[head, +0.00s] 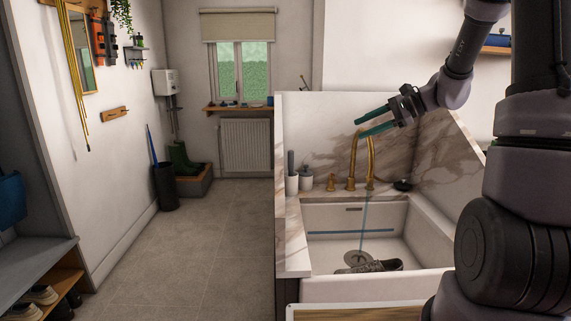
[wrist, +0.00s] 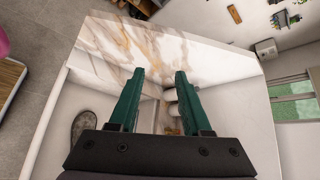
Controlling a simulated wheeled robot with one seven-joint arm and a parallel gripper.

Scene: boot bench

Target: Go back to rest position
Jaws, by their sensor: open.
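My gripper (head: 368,122) is in the upper right of the head view, above the sink and in front of the gold tap (head: 353,160). Its two green fingers are apart with nothing between them, as the wrist view also shows (wrist: 160,85). A dark shoe (head: 378,267) lies in the white sink (head: 415,238) near the drain. A thin stream of water falls from the tap into the basin. The shoe shows at the lower left of the wrist view (wrist: 84,128), well apart from the fingers.
A marble backsplash (head: 420,165) stands behind the sink. White containers (head: 292,184) stand at the counter's left corner. A shoe bench (head: 40,265) is at far left. Green boots (head: 182,158) and a dark bin (head: 165,187) stand along the left wall. The tiled floor (head: 215,250) between is clear.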

